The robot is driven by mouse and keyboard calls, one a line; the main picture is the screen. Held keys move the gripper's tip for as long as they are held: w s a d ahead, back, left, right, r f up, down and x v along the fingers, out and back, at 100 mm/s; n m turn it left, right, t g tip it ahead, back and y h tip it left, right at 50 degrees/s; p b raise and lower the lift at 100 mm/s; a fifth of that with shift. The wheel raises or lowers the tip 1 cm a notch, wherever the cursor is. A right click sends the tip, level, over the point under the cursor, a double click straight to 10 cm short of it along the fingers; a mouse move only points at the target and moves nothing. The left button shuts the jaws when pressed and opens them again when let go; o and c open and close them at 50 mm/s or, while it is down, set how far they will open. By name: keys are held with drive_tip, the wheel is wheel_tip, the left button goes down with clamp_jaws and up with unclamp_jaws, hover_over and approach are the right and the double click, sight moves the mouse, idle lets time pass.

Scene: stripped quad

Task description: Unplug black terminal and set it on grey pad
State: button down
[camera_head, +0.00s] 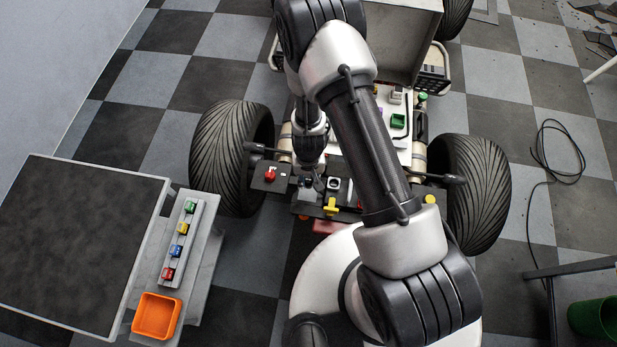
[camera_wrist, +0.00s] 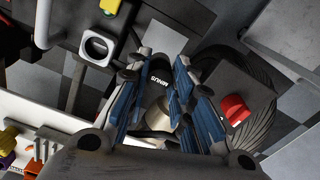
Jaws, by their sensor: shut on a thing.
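The black terminal (camera_wrist: 157,87), marked MINUS, sits between the blue-padded fingers of my gripper (camera_wrist: 166,103) in the wrist view. The gripper is shut on it. A pale metal cylinder (camera_wrist: 158,116) shows beside its lower end; I cannot tell whether the two are joined. In the head view my gripper (camera_head: 317,182) is low over the buggy's dark panel, and the terminal is mostly hidden there. A dark grey pad (camera_head: 80,235) tops the stand at the left, well away from the gripper.
A red terminal (camera_head: 270,174) is left of the gripper. A white square socket (camera_head: 333,184) and a yellow handle (camera_head: 331,207) are close to it. Large tyres (camera_head: 232,155) flank the panel. A rack of coloured blocks (camera_head: 180,240) and an orange tray (camera_head: 157,315) stand beside the pad.

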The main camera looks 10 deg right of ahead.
sight(309, 185)
wheel_tip(309, 185, down, 4)
drive_tip(key=b, duration=0.4)
drive_tip(key=shift+f+b, duration=0.5)
idle(0.5)
drive_tip(key=c, duration=1.3)
unclamp_jaws()
drive_tip(key=shift+r, duration=0.15)
wheel_tip(309, 185, up, 12)
drive_tip(key=shift+f, duration=0.1)
